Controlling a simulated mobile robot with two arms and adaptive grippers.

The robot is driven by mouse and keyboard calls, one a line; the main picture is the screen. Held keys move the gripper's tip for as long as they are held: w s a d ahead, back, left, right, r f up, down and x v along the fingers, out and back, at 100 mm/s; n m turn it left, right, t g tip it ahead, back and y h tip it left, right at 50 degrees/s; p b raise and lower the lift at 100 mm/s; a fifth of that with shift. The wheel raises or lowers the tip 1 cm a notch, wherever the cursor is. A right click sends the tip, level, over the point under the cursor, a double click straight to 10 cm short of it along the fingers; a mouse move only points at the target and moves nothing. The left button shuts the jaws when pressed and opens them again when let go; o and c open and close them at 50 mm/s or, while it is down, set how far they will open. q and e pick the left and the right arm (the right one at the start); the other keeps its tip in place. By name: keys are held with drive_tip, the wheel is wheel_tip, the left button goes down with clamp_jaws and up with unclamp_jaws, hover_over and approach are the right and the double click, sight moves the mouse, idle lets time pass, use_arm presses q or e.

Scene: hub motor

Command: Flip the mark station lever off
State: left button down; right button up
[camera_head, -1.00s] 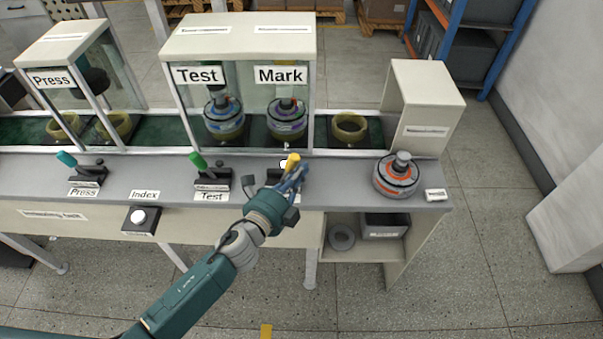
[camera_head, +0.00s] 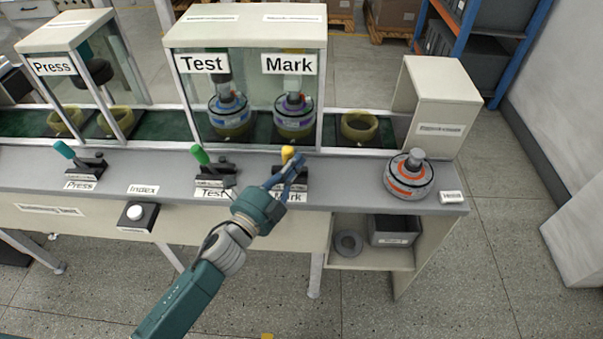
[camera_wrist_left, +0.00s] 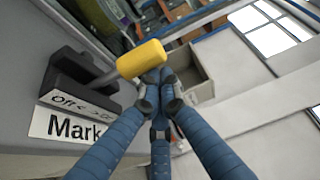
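The Mark lever has a yellow handle (camera_head: 288,153) on a dark base and stands roughly upright in the head view. In the left wrist view, the handle (camera_wrist_left: 141,59) rises from the black base (camera_wrist_left: 75,80), beside a label reading "Off" and "Mark". My left gripper (camera_head: 297,158) is at the right side of the handle. Its blue fingers are drawn together at the tips (camera_wrist_left: 160,85), next to the handle's end, with nothing visible between them. Whether they touch the handle is hard to tell. My right gripper is not in view.
The green Test lever (camera_head: 200,154) and teal Press lever (camera_head: 64,150) lean left on the same grey ledge. A hub motor with an orange band (camera_head: 409,177) stands on the ledge to the right. The glazed Test/Mark housing (camera_head: 246,35) rises behind the levers.

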use_arm(q)
drive_tip(key=shift+a+f+n+t+b, duration=0.1)
drive_tip(key=shift+a+n+t+b, duration=0.4)
drive_tip(key=shift+a+n+b, duration=0.45)
drive_tip(key=shift+a, duration=0.4)
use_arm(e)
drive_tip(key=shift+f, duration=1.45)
use_arm(q)
drive_tip(key=shift+r, duration=0.25)
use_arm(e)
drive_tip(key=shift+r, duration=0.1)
